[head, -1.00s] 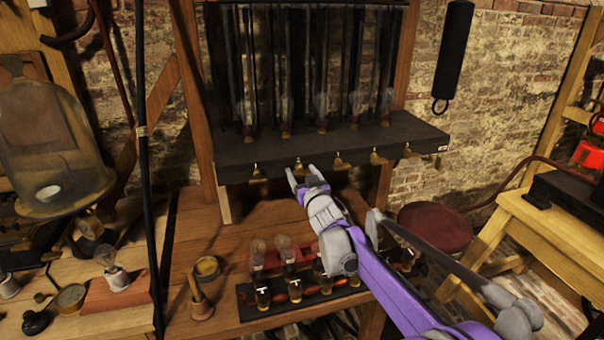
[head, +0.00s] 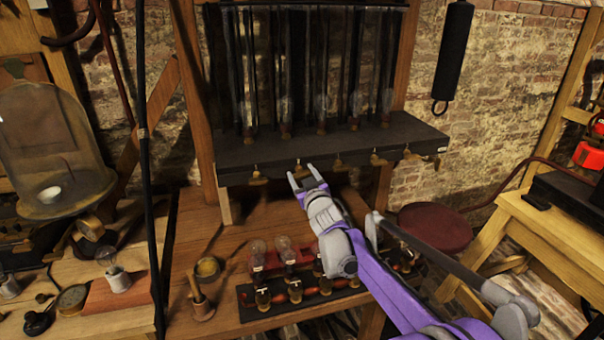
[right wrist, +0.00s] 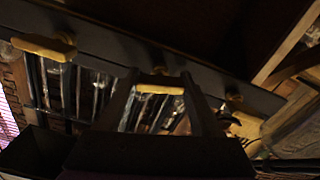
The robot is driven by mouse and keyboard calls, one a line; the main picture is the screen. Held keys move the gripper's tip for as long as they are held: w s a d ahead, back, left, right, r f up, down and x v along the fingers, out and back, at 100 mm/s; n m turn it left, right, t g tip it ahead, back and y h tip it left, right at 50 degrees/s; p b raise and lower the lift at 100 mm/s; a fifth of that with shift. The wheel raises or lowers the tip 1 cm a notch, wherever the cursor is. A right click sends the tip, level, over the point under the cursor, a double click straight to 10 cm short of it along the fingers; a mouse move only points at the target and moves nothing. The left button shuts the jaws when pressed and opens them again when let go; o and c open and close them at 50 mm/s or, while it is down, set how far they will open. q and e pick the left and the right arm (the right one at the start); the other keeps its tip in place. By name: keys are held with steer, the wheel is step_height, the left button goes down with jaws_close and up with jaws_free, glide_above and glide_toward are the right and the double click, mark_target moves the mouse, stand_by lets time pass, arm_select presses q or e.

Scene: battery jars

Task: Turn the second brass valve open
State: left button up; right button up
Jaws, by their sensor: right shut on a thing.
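A dark shelf (head: 245,152) carries a row of brass valves along its front underside. The second valve from the left (head: 298,166) is at the fingertips of my right gripper (head: 303,176). In the right wrist view, a brass handle (right wrist: 159,87) lies crosswise between the two fingers of the right gripper (right wrist: 156,80), which are shut on it. A neighbouring brass handle (right wrist: 45,47) shows at the left there, clear of the fingers. The leftmost valve (head: 257,172) is left of the gripper in the head view. My left gripper is out of view.
Tall glass tubes (head: 322,75) stand on the shelf. A glass bell jar (head: 45,140) stands at left, a red stool (head: 435,222) at right.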

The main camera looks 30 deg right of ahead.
steer(key=n+p, duration=0.1)
steer(key=n, duration=0.2)
steer(key=shift+n, duration=0.4)
steer(key=n+p, duration=0.1)
steer(key=n, duration=0.2)
steer(key=shift+n, duration=0.3)
steer(key=n+p, duration=0.1)
steer(key=n, duration=0.2)
steer(key=shift+n+p, duration=0.3)
steer(key=shift+p, duration=0.05)
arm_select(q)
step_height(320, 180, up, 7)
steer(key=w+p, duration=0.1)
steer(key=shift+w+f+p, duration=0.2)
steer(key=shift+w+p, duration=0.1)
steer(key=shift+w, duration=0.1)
arm_select(e)
steer(key=shift+n, duration=1.9)
steer(key=o, duration=1.4)
steer(key=shift+s+a, duration=0.1)
